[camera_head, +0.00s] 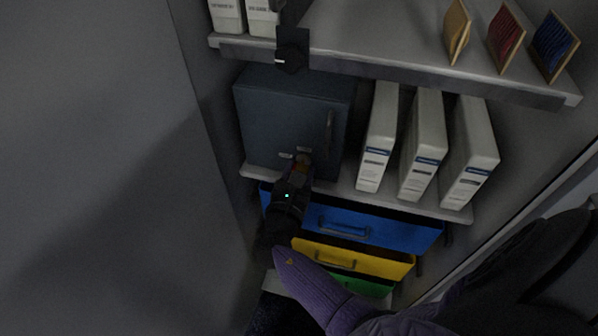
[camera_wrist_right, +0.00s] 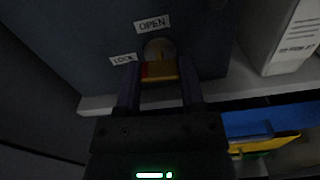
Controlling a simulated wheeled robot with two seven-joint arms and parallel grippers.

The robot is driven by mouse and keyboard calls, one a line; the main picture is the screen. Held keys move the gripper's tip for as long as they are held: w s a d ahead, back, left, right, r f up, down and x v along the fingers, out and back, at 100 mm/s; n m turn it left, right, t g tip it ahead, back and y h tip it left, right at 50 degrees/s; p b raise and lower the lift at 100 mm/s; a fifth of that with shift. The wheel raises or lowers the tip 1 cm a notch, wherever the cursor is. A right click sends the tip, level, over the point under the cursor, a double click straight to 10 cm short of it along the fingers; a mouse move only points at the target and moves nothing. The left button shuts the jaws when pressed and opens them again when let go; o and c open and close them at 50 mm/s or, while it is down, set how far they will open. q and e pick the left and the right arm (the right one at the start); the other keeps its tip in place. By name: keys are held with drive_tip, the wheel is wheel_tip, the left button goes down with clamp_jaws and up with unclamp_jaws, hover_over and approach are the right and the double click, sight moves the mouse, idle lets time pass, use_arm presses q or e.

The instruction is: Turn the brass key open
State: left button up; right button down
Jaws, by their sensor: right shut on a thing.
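A small blue-grey safe box (camera_head: 285,105) stands on the middle shelf with an upright handle (camera_head: 329,130) on its door. The brass key (camera_wrist_right: 160,70) is at the round lock plate (camera_wrist_right: 159,47) low on the door. A red patch shows on the key's left part. An "OPEN" label (camera_wrist_right: 152,24) is above the lock and a "LOCK" label (camera_wrist_right: 123,60) is to its left. My right gripper (camera_head: 301,166) is shut on the key; its fingers flank the key's broad head in the right wrist view (camera_wrist_right: 160,92). The key's shaft is hidden. My left gripper is not in view.
White binders (camera_head: 422,145) stand right of the box. Blue (camera_head: 375,231), yellow (camera_head: 380,262) and green (camera_head: 358,284) drawers are below the shelf. The upper shelf (camera_head: 375,50) overhangs, with a black object (camera_head: 292,50) at its front edge. A grey panel fills the left.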

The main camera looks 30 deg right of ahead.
drive_tip(key=m+b, duration=0.1)
drive_tip(key=m, duration=0.3)
drive_tip(key=shift+f, duration=0.1)
drive_tip(key=m+b, duration=0.2)
drive_tip(key=m, duration=0.2)
drive_tip(key=shift+m, duration=0.4)
drive_tip(key=m+b, duration=0.1)
drive_tip(key=m, duration=0.2)
drive_tip(key=shift+m+b, duration=0.3)
drive_tip(key=shift+b, duration=0.1)
drive_tip(key=shift+m+b, duration=0.6)
drive_tip(key=shift+m, duration=0.5)
use_arm(q)
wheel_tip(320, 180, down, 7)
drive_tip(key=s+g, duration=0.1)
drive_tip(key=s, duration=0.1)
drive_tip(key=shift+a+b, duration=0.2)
drive_tip(key=shift+b, duration=0.25)
use_arm(e)
drive_tip(key=shift+m, duration=1)
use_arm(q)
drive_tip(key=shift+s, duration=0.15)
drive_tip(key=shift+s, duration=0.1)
use_arm(e)
drive_tip(key=shift+c, duration=1)
unclamp_jaws()
